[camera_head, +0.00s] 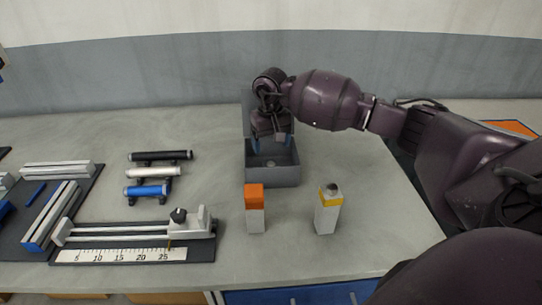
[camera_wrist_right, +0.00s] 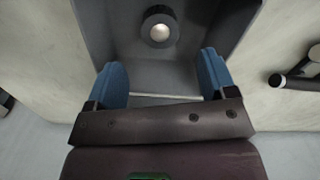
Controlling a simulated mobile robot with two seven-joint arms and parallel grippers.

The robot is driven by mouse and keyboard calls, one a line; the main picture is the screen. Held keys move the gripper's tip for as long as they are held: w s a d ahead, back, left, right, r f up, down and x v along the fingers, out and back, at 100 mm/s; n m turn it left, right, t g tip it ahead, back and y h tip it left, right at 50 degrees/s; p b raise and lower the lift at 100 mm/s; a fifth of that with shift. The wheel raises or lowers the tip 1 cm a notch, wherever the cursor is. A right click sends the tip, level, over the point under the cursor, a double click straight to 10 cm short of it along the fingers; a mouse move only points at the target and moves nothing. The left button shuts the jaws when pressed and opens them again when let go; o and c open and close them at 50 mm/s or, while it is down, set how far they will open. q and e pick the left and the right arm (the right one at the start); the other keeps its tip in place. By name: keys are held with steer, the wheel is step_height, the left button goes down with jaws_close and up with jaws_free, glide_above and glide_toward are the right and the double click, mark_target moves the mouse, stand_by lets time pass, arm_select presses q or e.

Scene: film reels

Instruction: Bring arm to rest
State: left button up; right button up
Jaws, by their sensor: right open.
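My right arm reaches in from the right, and its gripper (camera_head: 270,143) points down over the open grey box (camera_head: 272,178). In the right wrist view the two blue fingers (camera_wrist_right: 162,78) are spread apart with nothing between them. A dark round piece with a pale centre (camera_wrist_right: 160,28) lies on the box floor, beyond the fingertips and apart from them. Only a small dark and blue sliver, apparently my left gripper (camera_head: 2,64), shows at the left edge; its jaws cannot be made out.
In front of the box stand an orange-topped block (camera_head: 255,215) and a yellow-banded bottle (camera_head: 327,212). Left are black, white and blue rollers (camera_head: 150,172), a ruler device (camera_head: 135,238) and a dark tray with rails (camera_head: 85,190). The box's raised back is close to my right gripper.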

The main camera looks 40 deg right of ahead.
steer(key=shift+r, duration=1.95)
